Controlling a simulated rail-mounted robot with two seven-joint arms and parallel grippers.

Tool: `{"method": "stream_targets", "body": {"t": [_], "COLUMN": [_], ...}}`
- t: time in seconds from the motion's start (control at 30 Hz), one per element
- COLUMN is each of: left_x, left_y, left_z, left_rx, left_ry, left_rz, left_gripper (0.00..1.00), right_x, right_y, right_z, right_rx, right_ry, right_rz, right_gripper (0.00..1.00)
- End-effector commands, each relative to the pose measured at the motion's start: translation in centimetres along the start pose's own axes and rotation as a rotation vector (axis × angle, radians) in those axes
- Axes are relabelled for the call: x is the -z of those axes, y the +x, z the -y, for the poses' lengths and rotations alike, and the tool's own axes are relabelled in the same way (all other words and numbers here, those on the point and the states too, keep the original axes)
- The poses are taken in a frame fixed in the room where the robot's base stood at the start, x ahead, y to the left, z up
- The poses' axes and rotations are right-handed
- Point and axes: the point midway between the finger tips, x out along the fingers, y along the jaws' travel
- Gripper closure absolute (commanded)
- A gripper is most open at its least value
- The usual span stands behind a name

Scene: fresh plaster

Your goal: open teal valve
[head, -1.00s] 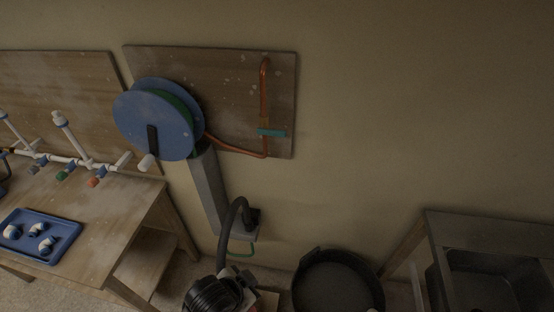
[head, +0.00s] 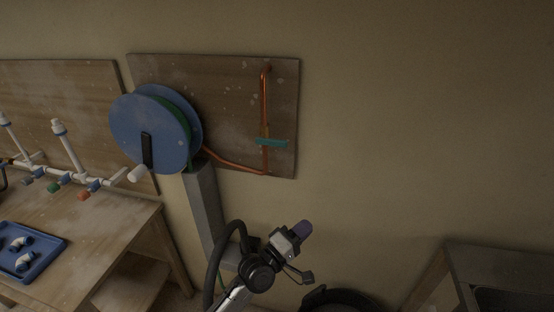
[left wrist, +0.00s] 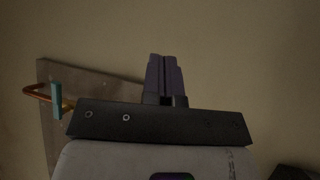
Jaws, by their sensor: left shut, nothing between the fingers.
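The teal valve handle (head: 272,142) sits on the vertical copper pipe (head: 264,105) on the wooden wall board. It lies roughly level, across the pipe. In the left wrist view the teal handle (left wrist: 57,100) shows at the left, beside the bent copper pipe (left wrist: 36,92). My left gripper (head: 304,229) is below and a little right of the valve in the head view, apart from it. Its purple fingers (left wrist: 163,76) are shut together with nothing between them. My right gripper is in neither view.
A blue hose reel (head: 150,135) with a handle is left of the valve on the board (head: 225,75). A grey post (head: 203,205) stands below it. A workbench (head: 110,225) with white pipes and a blue tray (head: 55,240) is at the left. The wall right of the board is bare.

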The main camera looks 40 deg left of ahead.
Motion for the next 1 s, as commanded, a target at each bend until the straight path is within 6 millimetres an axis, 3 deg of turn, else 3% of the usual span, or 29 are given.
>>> {"method": "stream_targets", "body": {"t": [0.2, 0.4, 0.7, 1.0], "left_x": [4.1, 6.9, 8.2, 8.2], "left_y": [-1.0, -3.0, -4.5, -4.5], "left_z": [-2.3, -4.8, -6.2, -6.2], "left_rx": [-0.312, -0.613, -0.808, -0.817], "left_ry": [-0.534, -0.92, -1.206, -1.281], "left_rz": [-0.165, -0.194, -0.117, -0.085], "left_gripper": [1.0, 1.0, 1.0, 1.0], "right_x": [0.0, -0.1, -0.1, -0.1], "right_y": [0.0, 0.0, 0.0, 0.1], "right_z": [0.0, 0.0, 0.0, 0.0], "right_rx": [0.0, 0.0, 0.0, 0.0], "right_ry": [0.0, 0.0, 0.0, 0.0], "right_rz": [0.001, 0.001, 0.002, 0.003], "right_gripper": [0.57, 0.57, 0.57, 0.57]}}
